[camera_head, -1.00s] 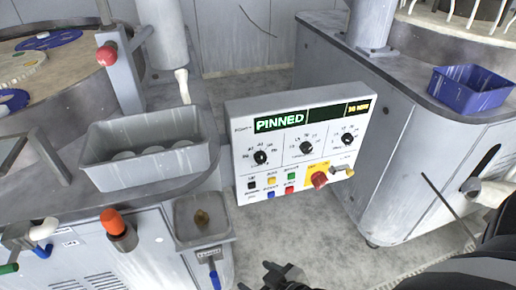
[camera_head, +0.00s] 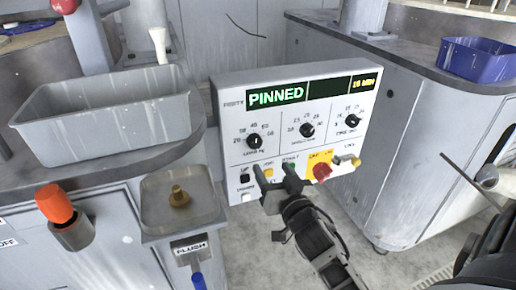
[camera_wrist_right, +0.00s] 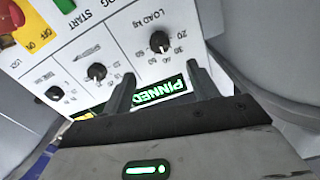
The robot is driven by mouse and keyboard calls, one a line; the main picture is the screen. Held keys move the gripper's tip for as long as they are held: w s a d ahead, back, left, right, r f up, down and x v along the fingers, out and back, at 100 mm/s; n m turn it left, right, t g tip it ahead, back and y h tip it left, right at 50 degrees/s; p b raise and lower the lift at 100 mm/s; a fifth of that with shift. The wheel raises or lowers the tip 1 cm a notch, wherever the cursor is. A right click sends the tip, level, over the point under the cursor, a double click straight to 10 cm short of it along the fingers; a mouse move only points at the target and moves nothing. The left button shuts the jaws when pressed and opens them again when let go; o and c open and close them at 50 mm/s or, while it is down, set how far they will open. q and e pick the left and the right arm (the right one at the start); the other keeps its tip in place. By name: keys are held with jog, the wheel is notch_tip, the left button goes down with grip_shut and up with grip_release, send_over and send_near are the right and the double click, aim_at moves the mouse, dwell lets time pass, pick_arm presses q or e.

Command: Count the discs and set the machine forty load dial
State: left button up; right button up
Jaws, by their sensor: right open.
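The control panel (camera_head: 290,130) faces me and its green display reads PINNED. The load dial (camera_head: 255,141) is the left black knob of three, with numbers around it; I cannot read its pointer setting surely. In the right wrist view the load dial (camera_wrist_right: 160,42) lies just beyond the fingertips. My right gripper (camera_head: 274,175) is open and empty, in front of the panel's lower part, below the load dial, partly covering the buttons. Only a sliver of a blue disc (camera_head: 18,28) shows at the top left, so the discs cannot be counted here. My left gripper is not in view.
A red emergency-type knob (camera_head: 321,172) and a small lever (camera_head: 347,160) sit right of the gripper. A grey bin (camera_head: 110,110), an orange-topped knob (camera_head: 55,204) and a small drain tray (camera_head: 180,200) stand left. A blue bin (camera_head: 480,62) is at the right.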

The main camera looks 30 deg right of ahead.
aim_at(256, 144)
jog(key=x, duration=1.1)
jog(key=shift+w, duration=0.1)
jog(key=c, duration=1)
